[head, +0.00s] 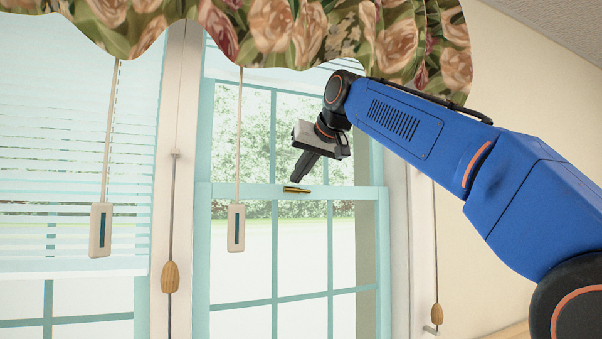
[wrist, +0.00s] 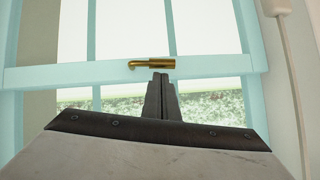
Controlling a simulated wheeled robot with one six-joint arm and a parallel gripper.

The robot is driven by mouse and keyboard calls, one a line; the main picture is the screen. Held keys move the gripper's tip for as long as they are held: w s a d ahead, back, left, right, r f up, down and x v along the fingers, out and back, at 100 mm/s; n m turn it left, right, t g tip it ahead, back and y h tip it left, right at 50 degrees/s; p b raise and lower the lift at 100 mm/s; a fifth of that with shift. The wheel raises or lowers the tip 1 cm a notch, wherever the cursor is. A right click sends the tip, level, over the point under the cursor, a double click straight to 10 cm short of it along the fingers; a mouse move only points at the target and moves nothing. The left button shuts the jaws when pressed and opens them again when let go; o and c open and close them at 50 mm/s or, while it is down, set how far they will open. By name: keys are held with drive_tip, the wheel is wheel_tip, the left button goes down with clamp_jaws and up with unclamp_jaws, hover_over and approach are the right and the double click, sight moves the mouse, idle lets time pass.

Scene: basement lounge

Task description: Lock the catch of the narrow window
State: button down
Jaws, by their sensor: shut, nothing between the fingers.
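The narrow window (head: 272,192) has a pale teal frame with a horizontal meeting rail across its middle. A small brass catch (head: 296,190) sits on that rail. In the wrist view the catch (wrist: 152,63) shows as a brass bar with a curved end on the left, lying along the rail (wrist: 215,67). My gripper (head: 294,181) is shut and empty, just above the catch in the head view. In the wrist view my gripper's fingertips (wrist: 160,74) are together right beside the bar's thicker end. I cannot tell whether they touch it.
A cord with a flat pale pull (head: 236,228) hangs left of the catch. A wider window with a lowered blind (head: 70,180) is further left. A floral valance (head: 270,30) hangs above, close to my arm. Wooden cord knobs (head: 170,277) hang by the frames.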

drive_tip(key=shift+w+d+f, duration=0.2)
drive_tip(key=shift+w+d, duration=0.05)
drive_tip(key=shift+d, duration=0.45)
